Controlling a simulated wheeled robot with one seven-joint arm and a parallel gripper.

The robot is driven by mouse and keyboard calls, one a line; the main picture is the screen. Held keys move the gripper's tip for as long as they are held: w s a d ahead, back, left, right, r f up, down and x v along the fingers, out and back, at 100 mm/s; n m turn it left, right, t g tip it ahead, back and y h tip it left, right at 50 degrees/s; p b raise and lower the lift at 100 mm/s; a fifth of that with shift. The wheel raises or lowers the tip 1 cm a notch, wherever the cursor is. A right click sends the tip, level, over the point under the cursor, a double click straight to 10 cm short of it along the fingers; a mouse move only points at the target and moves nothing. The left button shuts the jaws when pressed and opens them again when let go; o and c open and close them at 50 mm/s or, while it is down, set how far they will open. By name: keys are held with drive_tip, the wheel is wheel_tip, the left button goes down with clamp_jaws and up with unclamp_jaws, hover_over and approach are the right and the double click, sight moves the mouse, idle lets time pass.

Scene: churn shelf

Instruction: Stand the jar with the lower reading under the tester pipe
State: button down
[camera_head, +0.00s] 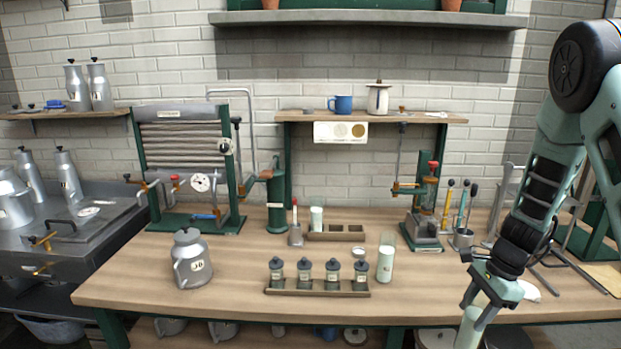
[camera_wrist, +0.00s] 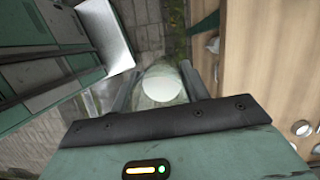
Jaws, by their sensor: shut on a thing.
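My gripper (camera_head: 474,314) is low at the front right, beyond the bench's front edge. In the wrist view my gripper (camera_wrist: 160,92) is shut around a clear glass jar with a white round content (camera_wrist: 162,82). The held jar's pale side (camera_head: 468,332) shows at the bottom of the head view; its reading cannot be made out. A second milk-filled jar (camera_head: 385,262) stands upright on the bench with a small tag. A third jar (camera_head: 317,219) stands in the left slot of a wooden rack (camera_head: 350,236). A stand with a thin upright pipe (camera_head: 400,155) is at the back right.
Several small dark-lidded jars stand in a wooden tray (camera_head: 318,291) at the front. A metal can (camera_head: 192,262) stands at left, with a ribbed cooler (camera_head: 180,147) behind it. Bench between can and tray is clear.

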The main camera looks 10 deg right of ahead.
drive_tip(key=a+f+n+g+h, duration=0.1)
drive_tip(key=a+f+n, duration=0.3)
drive_tip(key=n, duration=0.5)
drive_tip(key=a+f+n+g+h, duration=0.2)
drive_tip(key=a+f+n, duration=0.3)
drive_tip(key=a+n, duration=0.4)
drive_tip(key=shift+f+n+g, duration=0.15)
drive_tip(key=shift+n+g, duration=0.25)
drive_tip(key=shift+n, duration=0.4)
